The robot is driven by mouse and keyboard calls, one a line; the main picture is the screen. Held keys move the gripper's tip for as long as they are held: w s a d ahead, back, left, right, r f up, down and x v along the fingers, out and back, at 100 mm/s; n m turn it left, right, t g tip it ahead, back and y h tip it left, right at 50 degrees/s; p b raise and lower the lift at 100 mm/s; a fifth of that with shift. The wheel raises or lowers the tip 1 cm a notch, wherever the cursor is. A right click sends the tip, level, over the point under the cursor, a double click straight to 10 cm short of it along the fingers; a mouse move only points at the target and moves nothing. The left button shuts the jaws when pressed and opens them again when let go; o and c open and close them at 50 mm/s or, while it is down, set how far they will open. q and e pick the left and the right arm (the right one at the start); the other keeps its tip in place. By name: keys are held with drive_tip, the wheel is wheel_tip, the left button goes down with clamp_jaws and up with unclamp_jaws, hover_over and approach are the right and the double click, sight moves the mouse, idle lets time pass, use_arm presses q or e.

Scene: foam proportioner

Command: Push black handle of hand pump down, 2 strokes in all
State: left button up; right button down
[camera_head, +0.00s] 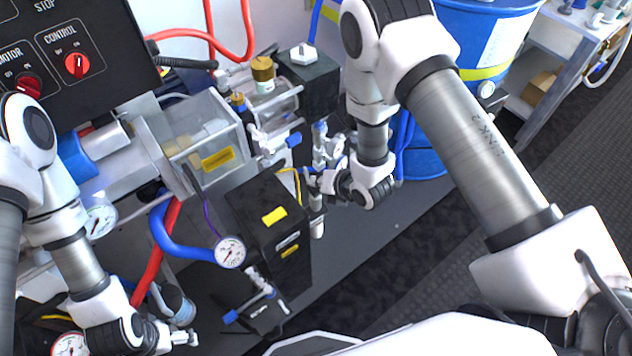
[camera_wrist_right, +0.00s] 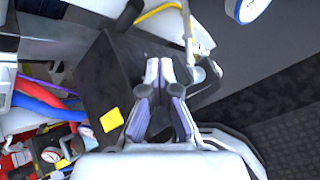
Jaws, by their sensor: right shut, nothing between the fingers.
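My right gripper (camera_head: 314,182) is shut and empty; its closed fingers also show in the right wrist view (camera_wrist_right: 159,72). It is in front of the black box with yellow labels (camera_head: 257,210), close to a pale upright cylinder (camera_head: 317,226). I cannot tell whether it touches either. A short black bar (camera_wrist_right: 129,15) at the top of the right wrist view may be the pump's black handle, apart from the fingertips; I cannot be sure. In the head view the handle cannot be made out, with my right arm covering part of that area. My left gripper (camera_head: 186,339) is low at the left, apart from the black box.
A clear tank (camera_head: 205,140), a round gauge (camera_head: 230,252) and blue and red hoses (camera_head: 172,235) crowd the left. A blue drum (camera_head: 480,30) stands behind my right arm. The dark floor (camera_head: 420,240) at the right is free.

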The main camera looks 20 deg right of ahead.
drive_tip(key=shift+f+b, duration=0.55)
drive_tip(key=shift+f, duration=0.1)
idle(0.3)
drive_tip(key=shift+r, duration=0.1)
drive_tip(key=shift+r+p, duration=1.35)
drive_tip(key=shift+r, duration=0.65)
wheel_tip(320, 180, up, 5)
drive_tip(key=p, duration=0.3)
